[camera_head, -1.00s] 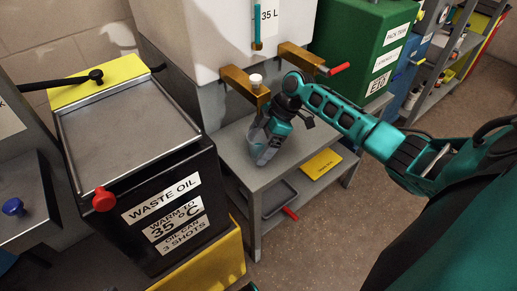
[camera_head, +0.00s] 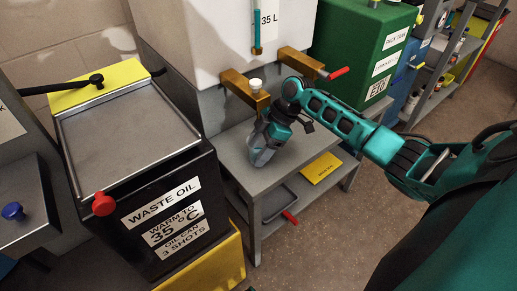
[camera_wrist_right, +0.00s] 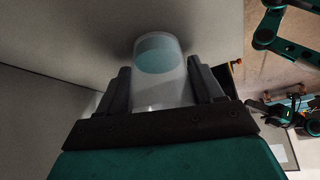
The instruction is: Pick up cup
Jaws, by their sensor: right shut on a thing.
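The cup (camera_wrist_right: 160,82) is whitish and translucent, with a pale teal round area at its far end in the right wrist view. It sits between the two dark fingers of my right gripper (camera_wrist_right: 163,90), which are shut on it. In the head view my right gripper (camera_head: 262,153) is low over the top of the grey bench, under the brass tap with the white knob. The cup is hard to make out there behind the gripper. I cannot tell whether it touches the bench top.
The grey bench (camera_head: 236,160) has a lower shelf with a yellow label and a red-handled tray. Brass taps (camera_head: 243,92) jut from the white tank above my gripper. A black waste oil bin (camera_head: 140,215) stands at left, a green tank (camera_head: 365,45) behind at right.

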